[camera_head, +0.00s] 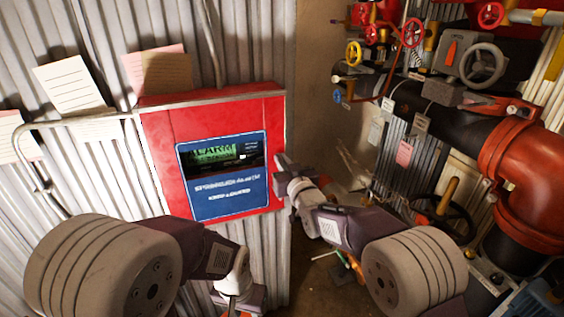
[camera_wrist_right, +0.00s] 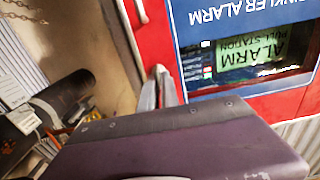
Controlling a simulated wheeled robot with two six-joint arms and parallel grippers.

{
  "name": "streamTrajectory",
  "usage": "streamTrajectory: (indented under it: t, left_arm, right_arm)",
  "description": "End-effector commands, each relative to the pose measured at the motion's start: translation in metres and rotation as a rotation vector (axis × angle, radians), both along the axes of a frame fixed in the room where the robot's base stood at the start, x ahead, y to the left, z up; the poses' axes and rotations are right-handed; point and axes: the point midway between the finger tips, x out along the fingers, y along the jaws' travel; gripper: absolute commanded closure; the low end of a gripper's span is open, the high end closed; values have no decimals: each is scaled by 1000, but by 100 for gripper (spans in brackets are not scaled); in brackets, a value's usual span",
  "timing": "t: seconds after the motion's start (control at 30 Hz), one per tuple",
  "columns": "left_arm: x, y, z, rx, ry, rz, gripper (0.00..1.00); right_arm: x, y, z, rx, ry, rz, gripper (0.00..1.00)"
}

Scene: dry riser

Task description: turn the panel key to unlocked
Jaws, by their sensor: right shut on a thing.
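The red alarm panel (camera_head: 158,165) hangs on the corrugated wall, with a blue sign and a dark display window on its front. It also shows upside down in the right wrist view (camera_wrist_right: 292,103). My right gripper (camera_head: 282,172) is at the panel's right edge, shut on the panel key. In the right wrist view, its narrow grey fingers (camera_wrist_right: 161,82) are close together against the red edge. The key is hidden by the fingers, so its angle cannot be told. My left gripper (camera_head: 238,300) is low, below the panel, pointing down; its jaws are not clear.
Red-orange and black pipes (camera_head: 525,180) with several valve handwheels fill the right side. A bent metal rail (camera_head: 75,122) runs left of the panel. Paper notes (camera_head: 70,85) hang on the wall. Some floor shows between the panel and the pipes.

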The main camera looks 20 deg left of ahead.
Motion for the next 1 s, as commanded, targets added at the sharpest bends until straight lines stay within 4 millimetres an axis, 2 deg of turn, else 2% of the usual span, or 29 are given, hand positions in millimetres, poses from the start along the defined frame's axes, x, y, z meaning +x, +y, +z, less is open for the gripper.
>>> streamTrajectory:
  t: [0.27,0.6,1.0]
  left_arm:
    - [0,0,-16,0,0,0,64]
    - [0,0,-40,0,0,0,64]
    - [0,0,-59,0,0,0,64]
  right_arm:
    - [0,-1,-3,108,72,0,100]
    - [2,-3,-4,366,246,-1,100]
    - [3,-5,-5,679,459,-1,100]
